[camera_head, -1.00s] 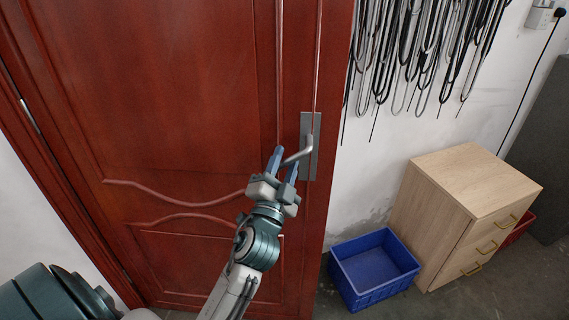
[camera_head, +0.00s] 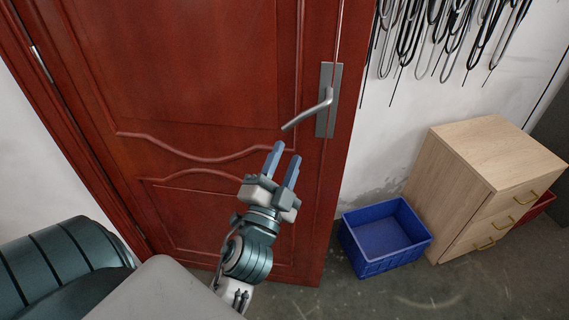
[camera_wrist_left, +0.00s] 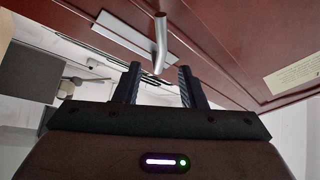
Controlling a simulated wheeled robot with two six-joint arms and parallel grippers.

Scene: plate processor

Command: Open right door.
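A red-brown panelled door (camera_head: 210,80) fills the left and middle of the head view. Its free edge appears to stand out in front of the white wall, so it looks ajar. A silver lever handle (camera_head: 312,112) sits on a metal plate near that edge, tilted down to the left. My left gripper (camera_head: 286,152) is open and empty just below the lever's tip, with a gap between. In the left wrist view, the lever (camera_wrist_left: 160,45) hangs ahead of the gap between the open fingers (camera_wrist_left: 160,85). My right gripper is not in view.
A blue bin (camera_head: 372,263) stands on the floor right of the door. A light wooden drawer cabinet (camera_head: 462,195) stands beside it. Dark cable loops (camera_head: 440,30) hang on the white wall. The door's hinge side (camera_head: 42,65) is at the left. Grey floor in front is clear.

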